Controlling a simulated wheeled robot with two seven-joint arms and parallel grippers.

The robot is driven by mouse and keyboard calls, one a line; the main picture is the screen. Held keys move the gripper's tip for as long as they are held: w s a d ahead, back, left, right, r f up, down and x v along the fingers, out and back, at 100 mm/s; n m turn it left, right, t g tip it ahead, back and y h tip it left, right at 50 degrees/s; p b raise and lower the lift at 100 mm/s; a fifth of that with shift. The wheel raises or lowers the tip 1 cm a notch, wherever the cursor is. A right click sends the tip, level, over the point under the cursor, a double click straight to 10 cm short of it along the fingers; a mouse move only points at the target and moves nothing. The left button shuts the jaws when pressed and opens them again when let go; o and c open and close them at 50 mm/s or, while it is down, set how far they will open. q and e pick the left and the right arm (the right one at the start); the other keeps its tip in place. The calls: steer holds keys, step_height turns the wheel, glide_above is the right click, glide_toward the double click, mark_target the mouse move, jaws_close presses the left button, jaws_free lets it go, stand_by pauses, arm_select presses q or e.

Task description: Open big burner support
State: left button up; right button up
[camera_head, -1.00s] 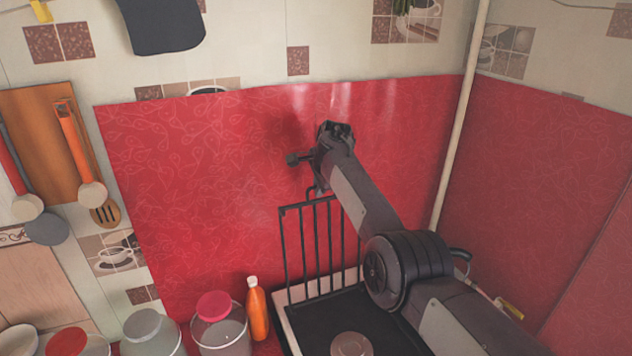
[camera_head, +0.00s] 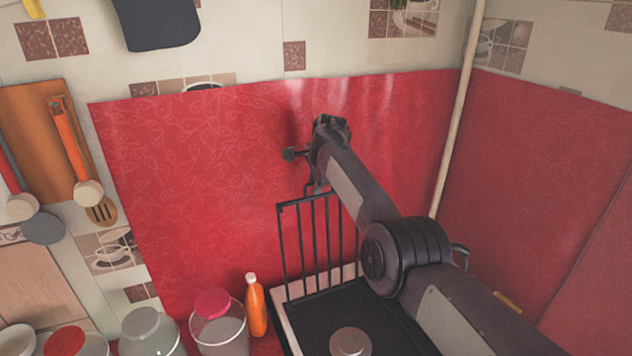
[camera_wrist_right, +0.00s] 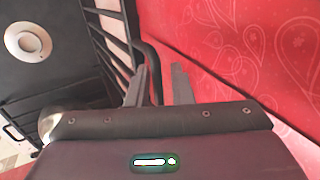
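The big burner support (camera_head: 284,250) is a black barred grate. It stands steeply raised at the back of the dark stove top (camera_head: 315,325), near the red wall covering. My right gripper (camera_head: 317,188) points down at the support's upper edge; its fingertips are mostly hidden in the head view. In the right wrist view, the two grey fingers (camera_wrist_right: 160,85) are apart, and the curved end bar of the support (camera_wrist_right: 148,52) runs between or just behind them. Contact cannot be told. My left gripper is not in view.
A round burner (camera_head: 350,343) lies on the stove top. An orange bottle (camera_head: 256,310) and several lidded jars (camera_head: 219,325) stand left of the stove. The red wall (camera_head: 200,180) is close behind my right gripper. A pale pipe (camera_head: 458,110) runs up the corner.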

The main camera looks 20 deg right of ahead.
steer(key=shift+s+f+b, duration=0.1)
steer(key=shift+s+b, duration=0.15)
steer(key=shift+b, duration=0.2)
steer(key=b+v, duration=0.3)
steer(key=v, duration=0.4)
steer(key=shift+r, duration=0.45)
steer(key=shift+w, duration=0.15)
